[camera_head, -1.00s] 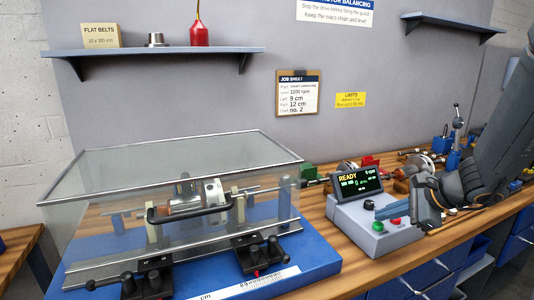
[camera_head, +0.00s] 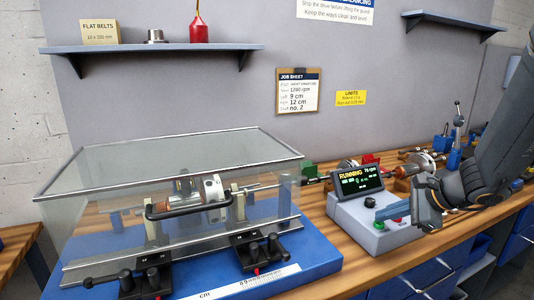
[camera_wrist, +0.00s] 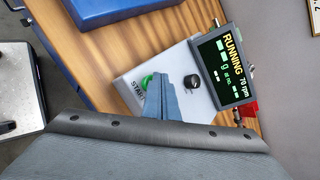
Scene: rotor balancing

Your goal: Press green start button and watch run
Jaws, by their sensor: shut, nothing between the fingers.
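The grey control box (camera_head: 360,229) stands on the wooden bench, with a green button (camera_head: 378,226) on its top. In the wrist view the green start button (camera_wrist: 147,81), labelled START, is partly covered by my fingertips. My gripper (camera_head: 380,214) is shut and empty, its blue fingers at the green button; I cannot tell whether they touch it. The display (camera_head: 358,181) reads RUNNING with a low rpm in the seventies. The rotor (camera_head: 195,196) sits under the closed clear guard (camera_head: 170,160) on the blue machine base (camera_head: 310,262).
A black knob (camera_head: 369,203) and a red button (camera_head: 398,219) are also on the box. Behind it stand rotor parts and a blue stand (camera_head: 453,160).

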